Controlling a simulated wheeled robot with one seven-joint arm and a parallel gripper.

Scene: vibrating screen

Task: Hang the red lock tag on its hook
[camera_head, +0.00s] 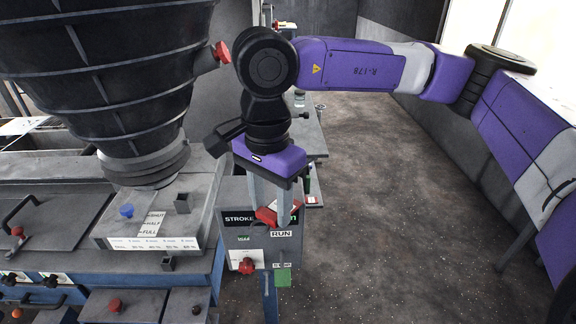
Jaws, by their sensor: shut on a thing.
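My gripper (272,215) points down in front of a grey control box (232,228). Its two pale fingers are shut on the red lock tag (265,215), which shows partly beside and between the fingertips. The tag is just in front of the upper face of the box, beside the "STROKE" lettering and above the "RUN" label. I cannot tell whether it touches the box. The hook cannot be made out; the fingers and tag cover part of the box face.
A big black ribbed hopper (115,75) stands left of my arm, above a grey machine deck (50,185). A blue knob (126,210) sits on it. Open floor (390,200) lies right.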

